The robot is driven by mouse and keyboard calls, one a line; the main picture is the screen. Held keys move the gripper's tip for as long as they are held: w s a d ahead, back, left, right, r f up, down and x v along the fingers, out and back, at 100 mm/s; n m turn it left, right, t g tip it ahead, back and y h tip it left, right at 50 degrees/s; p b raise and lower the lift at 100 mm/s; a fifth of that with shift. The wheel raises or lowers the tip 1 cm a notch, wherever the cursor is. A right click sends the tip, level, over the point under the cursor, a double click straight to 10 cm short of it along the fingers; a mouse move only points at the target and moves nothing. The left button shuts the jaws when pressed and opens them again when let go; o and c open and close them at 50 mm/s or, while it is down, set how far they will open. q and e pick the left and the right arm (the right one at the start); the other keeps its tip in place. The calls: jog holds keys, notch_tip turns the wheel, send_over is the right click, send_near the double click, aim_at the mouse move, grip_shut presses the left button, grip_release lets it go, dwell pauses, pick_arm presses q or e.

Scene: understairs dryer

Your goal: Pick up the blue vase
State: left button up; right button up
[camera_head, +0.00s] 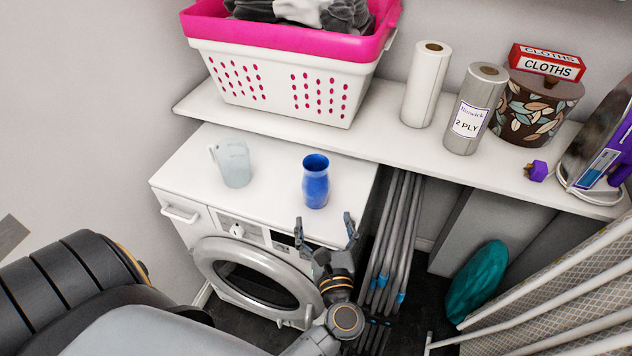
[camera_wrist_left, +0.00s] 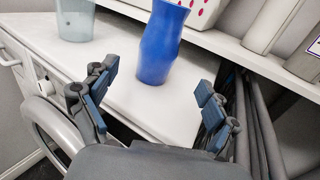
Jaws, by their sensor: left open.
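The blue vase (camera_head: 315,183) stands upright on the white top of the dryer (camera_head: 264,171), near its right side. My left gripper (camera_head: 325,231) is open and empty, in front of the vase by the dryer's front edge, with its fingers pointing towards the vase. In the left wrist view the vase (camera_wrist_left: 161,42) stands beyond and between the two open fingers (camera_wrist_left: 155,100), apart from them. The top of the vase is cut off in that view. My right gripper is not in view.
A pale jug (camera_head: 233,164) stands left of the vase. A shelf (camera_head: 385,128) behind holds a pink and white basket (camera_head: 285,75), paper rolls (camera_head: 427,84) and a patterned pot (camera_head: 530,112). Folded grey poles (camera_head: 395,235) stand right of the dryer. The dryer top around the vase is clear.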

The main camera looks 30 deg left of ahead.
aim_at(318, 192)
pick_arm(q)
jog(key=p+x, duration=0.1)
jog(key=x, duration=0.5)
jog(key=shift+r, duration=0.1)
jog(key=p+x, duration=0.2)
jog(key=x, duration=0.2)
jog(key=shift+w+a+p, duration=0.2)
jog(key=shift+w+p, duration=0.05)
jog(key=shift+p, duration=0.15)
jog(key=shift+w+a, duration=0.25)
jog(key=c, duration=1.4)
jog(key=shift+c, duration=0.9)
jog(key=shift+r, duration=0.1)
